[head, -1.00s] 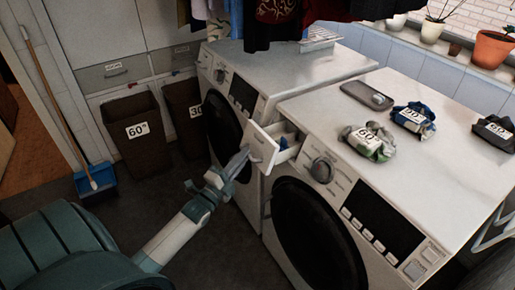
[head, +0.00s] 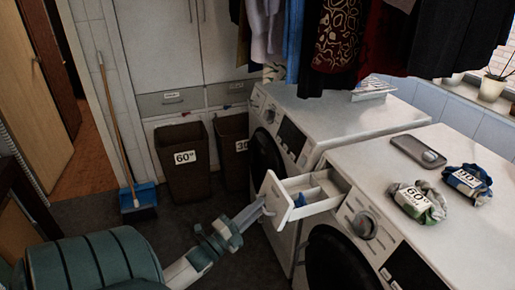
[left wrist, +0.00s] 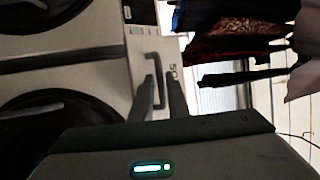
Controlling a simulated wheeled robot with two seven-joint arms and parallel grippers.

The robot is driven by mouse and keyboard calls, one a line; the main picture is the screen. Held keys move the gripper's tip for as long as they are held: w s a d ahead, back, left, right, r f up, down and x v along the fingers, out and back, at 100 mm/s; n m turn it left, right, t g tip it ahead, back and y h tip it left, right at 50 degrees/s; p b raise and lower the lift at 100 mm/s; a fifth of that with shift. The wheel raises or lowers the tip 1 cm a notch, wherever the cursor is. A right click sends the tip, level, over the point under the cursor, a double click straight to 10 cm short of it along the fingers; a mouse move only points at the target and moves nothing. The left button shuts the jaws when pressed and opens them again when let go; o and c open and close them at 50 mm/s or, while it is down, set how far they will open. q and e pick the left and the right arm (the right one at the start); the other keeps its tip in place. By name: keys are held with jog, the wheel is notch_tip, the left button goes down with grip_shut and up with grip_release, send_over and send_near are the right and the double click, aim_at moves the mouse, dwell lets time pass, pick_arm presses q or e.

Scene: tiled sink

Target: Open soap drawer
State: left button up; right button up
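The soap drawer (head: 318,188) of the nearer washing machine (head: 349,222) is pulled out, its white compartments and a blue insert showing from above. Its white front panel (head: 276,199) faces left toward my left gripper (head: 264,207), which is at the panel. In the left wrist view, the bracket-shaped dark handle (left wrist: 153,56) is on the pale front panel. The two fingers of my left gripper (left wrist: 161,74) stand apart, with the handle's long bar between them and narrow gaps beside it. My right gripper is not in view.
A second washing machine (head: 345,113) stands behind. A dark soap dish (head: 410,149) and labelled cloth bundles (head: 421,203) lie on the nearer machine's top. Brown bins (head: 187,181), a broom (head: 119,130) and a blue dustpan (head: 138,199) are at left. Clothes hang above.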

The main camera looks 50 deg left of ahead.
pick_arm(q)
jog(key=shift+o, duration=0.9)
jog(key=shift+s, duration=0.1)
